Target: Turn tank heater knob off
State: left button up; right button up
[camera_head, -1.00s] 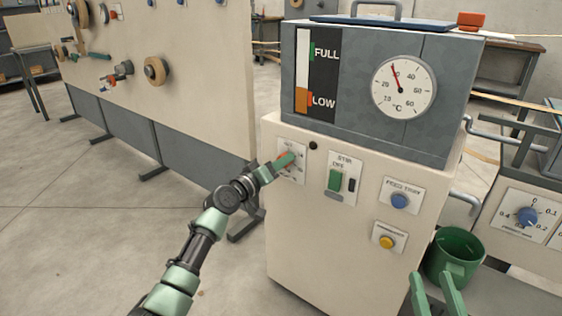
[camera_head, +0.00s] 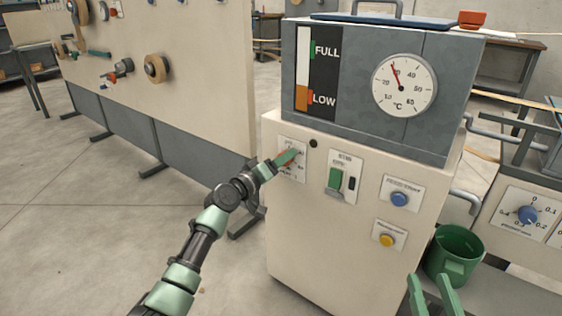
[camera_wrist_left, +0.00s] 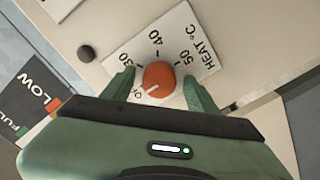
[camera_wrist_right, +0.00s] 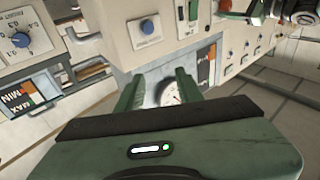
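The heater knob (camera_wrist_left: 158,78) is a round orange knob with a white pointer line on a white plate (camera_wrist_left: 172,50) marked OFF, 30, 40, 50 and HEAT °C. Its pointer lies toward the OFF mark. My left gripper (camera_wrist_left: 160,90) is open, with one finger on each side of the knob; small gaps show between fingers and knob. In the head view my left gripper (camera_head: 287,158) is at the heater plate and mostly hides the knob. My right gripper (camera_head: 436,292) is open and empty at the lower right; its fingers also show in the right wrist view (camera_wrist_right: 158,92).
The tank (camera_head: 350,85) carries a level strip and a temperature dial (camera_head: 404,85). Right of the heater plate are a green stir switch (camera_head: 335,180), a blue knob (camera_head: 399,199) and a yellow button (camera_head: 386,241). A green bucket (camera_head: 455,258) stands at the right.

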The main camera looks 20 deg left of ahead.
pick_arm(q)
jog(key=shift+s, duration=0.15)
jog(key=p+v, duration=0.2)
jog(key=v, duration=0.5)
jog(key=shift+s, duration=0.25)
pick_arm(e)
notch_tip(320, 180, down, 9)
jog(key=s+d+g+h, duration=0.1)
jog(key=g, duration=0.4)
jog(key=shift+s+d+f+g+h, duration=0.2)
jog(key=shift+s+d+g+h, duration=0.1)
jog(key=shift+s+d+h, duration=0.1)
pick_arm(q)
jog(key=shift+a, duration=0.1)
pick_arm(e)
jog(key=shift+w, duration=0.1)
